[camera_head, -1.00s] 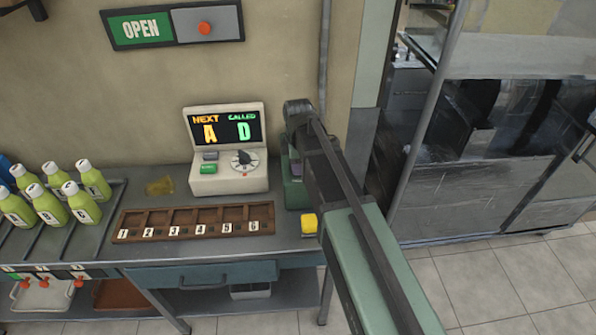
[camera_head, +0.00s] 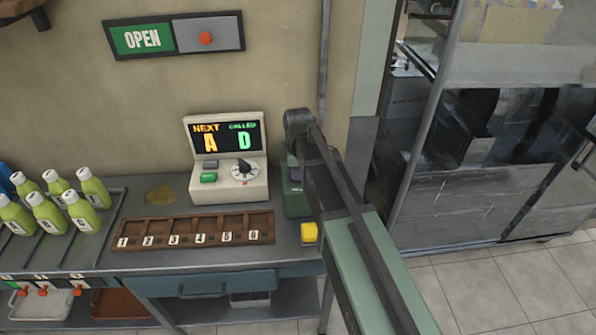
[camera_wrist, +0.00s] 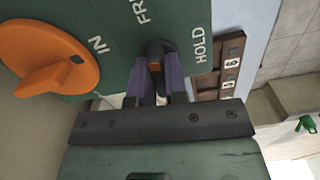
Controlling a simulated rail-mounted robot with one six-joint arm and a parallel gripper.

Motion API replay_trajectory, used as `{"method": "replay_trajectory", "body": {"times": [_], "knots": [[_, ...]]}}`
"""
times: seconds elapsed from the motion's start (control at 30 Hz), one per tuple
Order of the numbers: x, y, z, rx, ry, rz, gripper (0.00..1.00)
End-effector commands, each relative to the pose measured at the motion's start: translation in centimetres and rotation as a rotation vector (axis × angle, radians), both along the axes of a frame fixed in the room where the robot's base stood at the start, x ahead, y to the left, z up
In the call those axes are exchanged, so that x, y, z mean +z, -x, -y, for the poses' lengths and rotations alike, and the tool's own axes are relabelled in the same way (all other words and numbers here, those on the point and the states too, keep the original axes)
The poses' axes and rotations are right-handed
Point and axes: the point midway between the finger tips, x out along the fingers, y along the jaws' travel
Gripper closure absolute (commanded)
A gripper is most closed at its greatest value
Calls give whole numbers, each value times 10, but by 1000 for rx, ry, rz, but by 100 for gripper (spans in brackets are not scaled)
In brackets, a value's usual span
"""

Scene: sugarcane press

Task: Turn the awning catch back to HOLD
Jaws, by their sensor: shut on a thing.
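In the wrist view a green panel (camera_wrist: 115,65) carries the printed words IN, HOLD and a partly hidden word starting FR. The awning catch (camera_wrist: 155,50), a small dark lever with an orange-brown mark, sits on it between FR and HOLD. My gripper (camera_wrist: 159,82) has its purple fingers shut on the catch, one on each side. The fingers hide part of the lever, so its exact pointing is hard to tell. In the head view the green catch box (camera_head: 297,203) stands at the right end of the counter, mostly behind my arm.
A large orange knob (camera_wrist: 45,58) sits beside IN on the panel. The white display console (camera_head: 228,180) and the numbered wooden rack (camera_head: 195,230) are left of the box. A yellow block (camera_head: 309,232) lies in front. Green bottles (camera_head: 45,205) stand far left.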

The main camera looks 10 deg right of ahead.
Motion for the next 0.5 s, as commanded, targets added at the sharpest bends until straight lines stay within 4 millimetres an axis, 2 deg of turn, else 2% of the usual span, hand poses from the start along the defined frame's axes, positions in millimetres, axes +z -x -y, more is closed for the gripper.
{"method": "replay_trajectory", "body": {"times": [0.5], "knots": [[0, 0, 0, -457, 0, 0, 100]]}}
